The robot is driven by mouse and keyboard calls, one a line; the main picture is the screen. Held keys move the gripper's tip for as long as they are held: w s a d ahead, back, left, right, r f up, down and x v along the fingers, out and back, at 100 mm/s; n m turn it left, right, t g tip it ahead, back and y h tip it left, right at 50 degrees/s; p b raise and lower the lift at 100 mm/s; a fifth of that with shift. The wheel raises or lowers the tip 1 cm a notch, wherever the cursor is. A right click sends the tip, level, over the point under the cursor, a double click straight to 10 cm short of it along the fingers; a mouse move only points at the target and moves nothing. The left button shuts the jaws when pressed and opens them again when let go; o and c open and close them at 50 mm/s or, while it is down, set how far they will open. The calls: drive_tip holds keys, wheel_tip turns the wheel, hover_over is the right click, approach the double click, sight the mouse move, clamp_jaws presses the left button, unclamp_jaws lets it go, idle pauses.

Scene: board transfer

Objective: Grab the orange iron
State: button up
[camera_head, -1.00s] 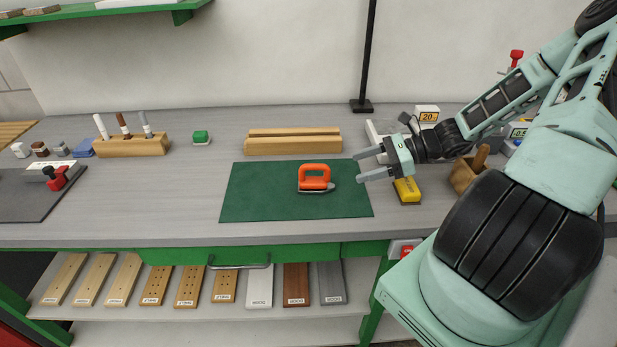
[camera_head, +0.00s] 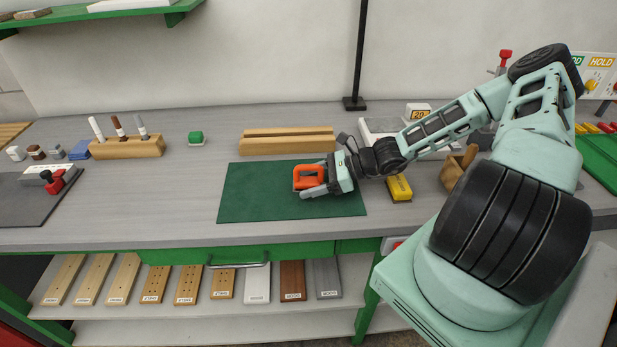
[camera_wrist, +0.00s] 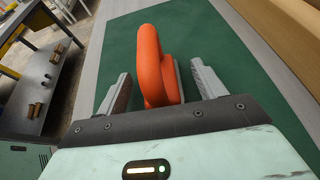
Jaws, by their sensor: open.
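The orange iron (camera_head: 306,178) stands on the green mat (camera_head: 255,195) on the workbench, partly hidden by my gripper in the head view. My gripper (camera_head: 314,178) reaches in from the right, low over the mat, with its fingers around the iron. In the wrist view the orange handle of the iron (camera_wrist: 150,62) rises between the two grey fingers of my gripper (camera_wrist: 160,85).
A wooden block (camera_head: 287,142) lies behind the mat. A yellow box (camera_head: 399,188) sits just right of the mat, beneath my arm. The left part of the mat is clear.

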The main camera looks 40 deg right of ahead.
drive_tip(key=shift+w+a+f, duration=0.15)
drive_tip(key=shift+w+a, duration=0.1)
drive_tip(key=shift+a, duration=0.05)
drive_tip(key=c, duration=1.3)
